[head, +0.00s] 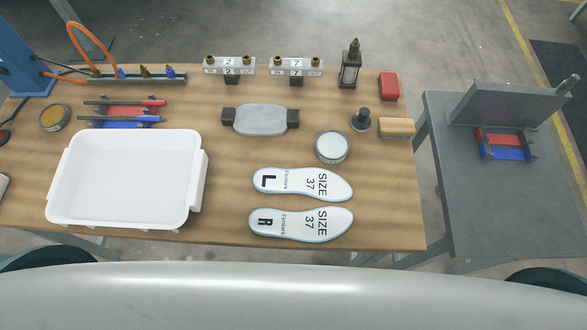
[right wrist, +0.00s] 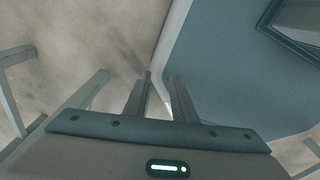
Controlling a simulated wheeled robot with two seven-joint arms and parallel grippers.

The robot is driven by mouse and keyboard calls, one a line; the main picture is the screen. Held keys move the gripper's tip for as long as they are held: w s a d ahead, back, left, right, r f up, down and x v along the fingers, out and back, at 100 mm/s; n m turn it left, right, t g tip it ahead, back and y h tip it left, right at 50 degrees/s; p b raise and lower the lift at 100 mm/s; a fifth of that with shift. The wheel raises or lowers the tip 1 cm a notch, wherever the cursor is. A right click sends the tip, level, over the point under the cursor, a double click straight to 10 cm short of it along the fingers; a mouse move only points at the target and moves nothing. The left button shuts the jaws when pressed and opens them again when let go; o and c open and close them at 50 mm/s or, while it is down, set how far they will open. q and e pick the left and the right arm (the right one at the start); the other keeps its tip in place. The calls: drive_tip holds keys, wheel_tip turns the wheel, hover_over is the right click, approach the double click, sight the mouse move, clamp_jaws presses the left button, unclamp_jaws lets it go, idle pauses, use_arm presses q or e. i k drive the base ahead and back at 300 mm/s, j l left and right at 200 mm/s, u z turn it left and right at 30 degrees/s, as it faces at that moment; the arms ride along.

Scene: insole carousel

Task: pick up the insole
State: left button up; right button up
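Two white insoles lie flat on the wooden table in the head view, one above the other. The upper insole (head: 300,184) is marked L and SIZE 37. The lower insole (head: 300,223) is marked R and SIZE 37. Both have their wider ends to the right, with a narrow gap between them. My right gripper (right wrist: 159,76) shows only in the right wrist view. Its two fingers stand apart with nothing between them, away from the insoles, facing floor and a blue-grey surface. My left gripper is in neither view.
A white tray (head: 58,190) stands left of the insoles on the wooden table (head: 390,215). A round tin (head: 332,147), a grey pad (head: 260,120) and a brush (head: 397,128) lie behind them. A grey side table (head: 470,205) stands right. Table right of the insoles is clear.

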sight(322, 185)
drive_tip(key=k+l+u, duration=0.75)
drive_tip(key=i+l, duration=0.1)
